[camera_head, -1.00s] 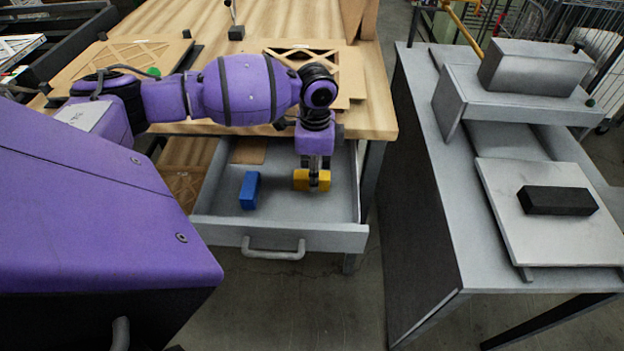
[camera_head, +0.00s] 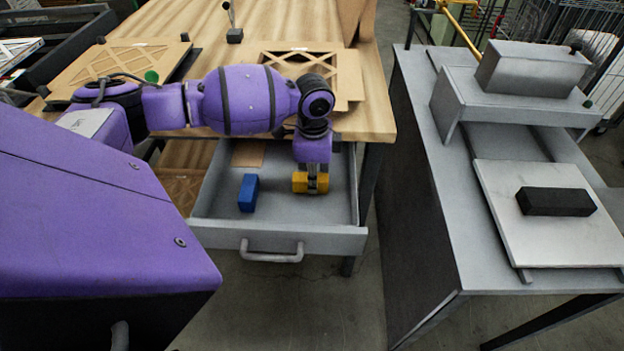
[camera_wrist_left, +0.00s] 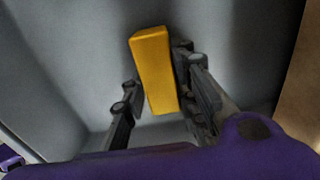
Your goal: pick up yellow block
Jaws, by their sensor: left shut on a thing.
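The yellow block (camera_head: 300,183) is between the fingers of my left gripper (camera_head: 311,182), over the open grey drawer (camera_head: 330,208). In the left wrist view the yellow block (camera_wrist_left: 153,68) sits between the two fingers of my left gripper (camera_wrist_left: 160,98), which is shut on it. My arm reaches down into the drawer from above. I cannot tell whether the block still touches the drawer floor. My right gripper is in neither view.
A blue block (camera_head: 248,193) stands in the drawer left of the yellow one. The drawer has raised walls and a front handle (camera_head: 272,252). A wooden table (camera_head: 370,110) is behind. A grey bench (camera_head: 440,200) with a black block (camera_head: 557,201) stands at right.

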